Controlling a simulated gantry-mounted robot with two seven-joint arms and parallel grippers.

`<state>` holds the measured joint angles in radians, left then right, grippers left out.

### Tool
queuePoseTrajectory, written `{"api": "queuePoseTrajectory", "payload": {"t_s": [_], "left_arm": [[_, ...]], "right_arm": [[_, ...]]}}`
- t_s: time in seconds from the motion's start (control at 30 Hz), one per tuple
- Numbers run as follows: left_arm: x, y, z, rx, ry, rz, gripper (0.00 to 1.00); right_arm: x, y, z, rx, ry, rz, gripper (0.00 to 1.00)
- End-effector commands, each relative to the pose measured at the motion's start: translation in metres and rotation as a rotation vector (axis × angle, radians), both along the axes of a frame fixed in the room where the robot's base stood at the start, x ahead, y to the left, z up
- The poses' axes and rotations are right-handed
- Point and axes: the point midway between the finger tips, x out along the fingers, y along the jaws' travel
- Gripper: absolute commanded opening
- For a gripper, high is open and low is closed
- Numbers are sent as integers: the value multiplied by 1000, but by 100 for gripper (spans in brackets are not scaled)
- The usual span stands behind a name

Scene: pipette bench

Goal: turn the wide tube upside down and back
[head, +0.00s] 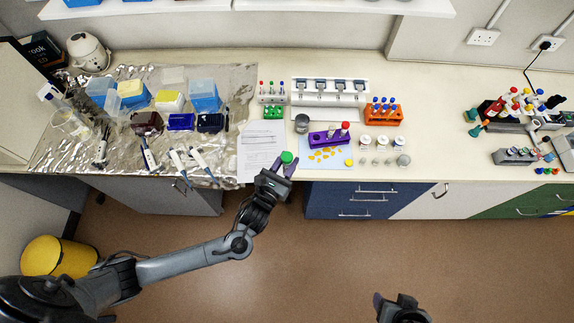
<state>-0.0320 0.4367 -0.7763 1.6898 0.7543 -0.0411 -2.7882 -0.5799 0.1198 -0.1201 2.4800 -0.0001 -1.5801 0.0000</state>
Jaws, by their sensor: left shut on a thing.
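My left gripper (285,165) is at the front edge of the bench. It is shut on the wide tube, whose green cap (287,157) shows between the fingers. The tube's body is hidden below the cap, so the cap appears to face up toward the camera. My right gripper (398,305) is at the bottom edge of the view, over the floor and away from the bench; its jaws are not clear.
Papers (262,140) lie behind the gripper. An orange rack (384,116) and white-lidded jars are farther right. Pipettes (200,160) lie on foil at left.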

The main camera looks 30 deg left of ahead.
Motion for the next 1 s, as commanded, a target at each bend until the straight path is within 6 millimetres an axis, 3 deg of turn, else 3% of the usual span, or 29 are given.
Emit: {"api": "queuePoseTrajectory", "payload": {"t_s": [0.67, 1.0], "left_arm": [[0, 1, 0, -22, 0, 1, 4], [0, 5, -2, -256, 1, 2, 4]], "right_arm": [[0, 0, 0, 0, 0, 0, 63], [0, 0, 0, 0, 0, 1, 63]]}}
